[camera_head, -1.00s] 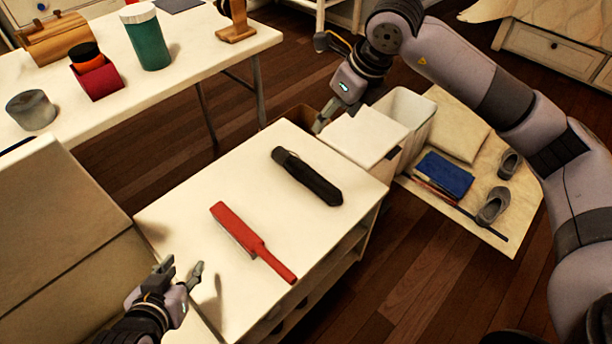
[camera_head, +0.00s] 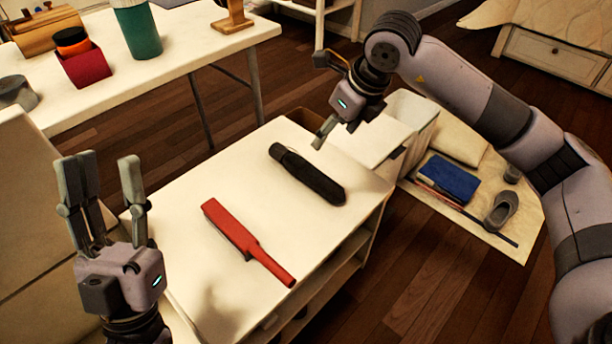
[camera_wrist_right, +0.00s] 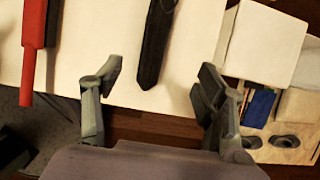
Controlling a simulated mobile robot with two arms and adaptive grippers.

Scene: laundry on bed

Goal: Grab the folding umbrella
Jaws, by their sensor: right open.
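The folding umbrella (camera_head: 307,174) is black and closed. It lies flat on the white cabinet top (camera_head: 180,240), to the right of a red brush-like item (camera_head: 245,240). My right gripper (camera_head: 322,135) is open and empty just beyond the umbrella, not touching it. In the right wrist view, the umbrella (camera_wrist_right: 156,40) lies ahead between the two spread fingers (camera_wrist_right: 158,85). My left gripper (camera_head: 100,190) is raised at the left, fingers upward and apart, with nothing between them.
White bins (camera_head: 408,110) stand behind the cabinet. A mat (camera_head: 520,225) on the floor holds a blue book (camera_head: 447,178) and grey shoes (camera_head: 500,212). A white table (camera_head: 110,97) at the back left bears a green jar (camera_head: 138,30) and a red box (camera_head: 86,68).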

